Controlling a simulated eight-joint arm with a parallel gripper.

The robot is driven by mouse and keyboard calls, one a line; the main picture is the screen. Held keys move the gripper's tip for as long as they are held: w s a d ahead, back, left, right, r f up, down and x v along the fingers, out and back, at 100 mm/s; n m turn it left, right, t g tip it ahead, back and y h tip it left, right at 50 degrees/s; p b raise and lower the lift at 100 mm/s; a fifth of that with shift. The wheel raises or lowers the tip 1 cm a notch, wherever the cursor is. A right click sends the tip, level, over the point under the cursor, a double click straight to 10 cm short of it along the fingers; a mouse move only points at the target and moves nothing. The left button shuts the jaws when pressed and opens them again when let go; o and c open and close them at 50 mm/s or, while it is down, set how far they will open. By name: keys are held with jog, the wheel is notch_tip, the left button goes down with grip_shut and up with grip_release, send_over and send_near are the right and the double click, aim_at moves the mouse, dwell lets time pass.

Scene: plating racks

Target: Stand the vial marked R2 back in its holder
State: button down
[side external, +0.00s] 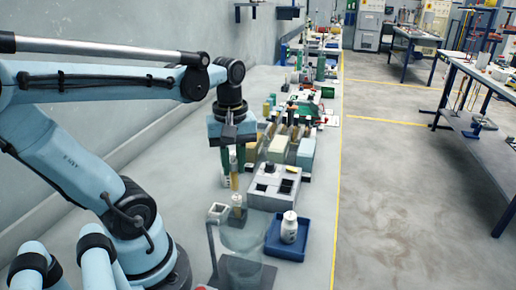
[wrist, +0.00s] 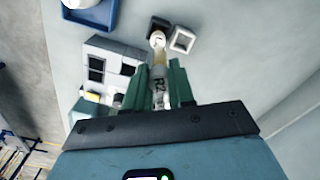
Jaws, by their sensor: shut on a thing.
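The vial marked R2 (wrist: 159,84) is between the green fingers of my gripper (wrist: 159,68), with its label facing the wrist camera. In the side view my gripper (side external: 232,178) points down, shut on the amber vial (side external: 234,180), which looks close to upright above the bench. A white square collar with an open middle (side external: 218,212) stands just below and left of it; it also shows in the wrist view (wrist: 182,40). A grey block with dark square openings (side external: 273,187) lies to the right. I cannot tell which is the vial's holder.
A pale rounded piece (wrist: 158,40) sits beyond the fingertips, beside the collar. A clear glass vessel (side external: 243,240) stands in front. A blue tray (side external: 273,250) holds a white bottle (side external: 289,227). The bench at left is clear.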

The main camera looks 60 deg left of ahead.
jog(key=shift+s+a+f+n, duration=0.35)
jog(key=shift+s+a+n, duration=0.35)
jog(key=shift+s, duration=0.2)
jog(key=shift+s+a+f+n, duration=0.3)
jog(key=shift+s+a+n, duration=0.4)
jog(key=shift+s, duration=0.2)
jog(key=shift+f, duration=0.2)
jog(key=shift+d+f, duration=0.1)
jog(key=shift+f, duration=3.4)
jog(key=shift+f, duration=0.1)
jog(key=c, duration=0.9)
grip_release()
jog(key=shift+r, duration=6.05)
